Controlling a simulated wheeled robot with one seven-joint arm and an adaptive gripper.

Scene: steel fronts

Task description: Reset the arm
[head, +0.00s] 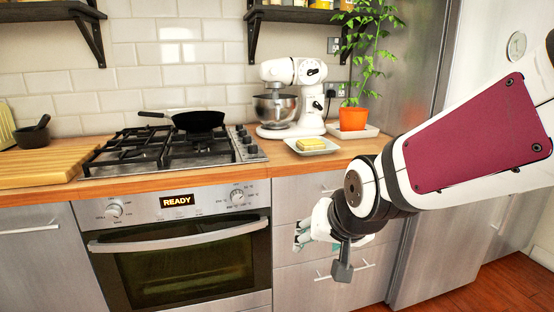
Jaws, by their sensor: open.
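My arm reaches in from the right in the head view, with a white shell and a dark red panel. My gripper (302,237) is at its end, in front of the steel drawers (302,262) and below the counter edge. Its fingers point left, are open and hold nothing that I can see. The dark grey wrist part hides some of the drawer fronts and a handle.
A wooden counter (240,177) carries a gas hob (150,150) with a black pan (198,119), a white stand mixer (297,95), a butter dish (311,145) and a potted plant (353,118). The oven (185,262) is shut. Wooden floor shows bottom right.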

